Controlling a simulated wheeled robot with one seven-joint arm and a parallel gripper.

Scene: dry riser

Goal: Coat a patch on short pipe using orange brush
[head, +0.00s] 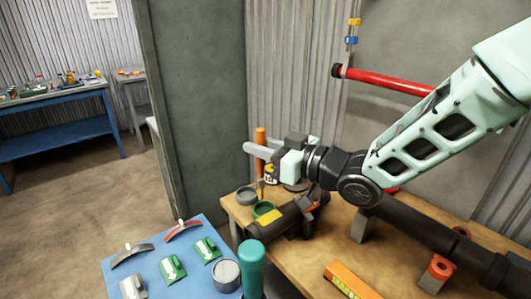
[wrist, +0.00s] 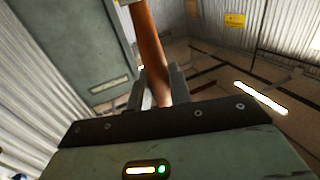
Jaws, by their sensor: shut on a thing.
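My gripper (head: 262,153) is shut on the orange brush (head: 260,136). The brush is held roughly upright, its handle rising above the fingers. Its lower end hangs near the open pots at the bench's left end; I cannot tell whether it touches anything. In the wrist view the orange handle (wrist: 149,45) stands between the two fingers (wrist: 158,88). A short dark pipe (head: 292,217) lies on the wooden bench, right of the green pot (head: 264,211). A yellow patch (head: 271,216) shows at its near left end. My wrist hangs above and behind the pipe.
A grey pot (head: 246,196) stands beside the green one. A long dark pipe (head: 420,227) rests on supports to the right. An orange level (head: 350,280) lies in front. A red pipe (head: 390,81) is on the wall.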

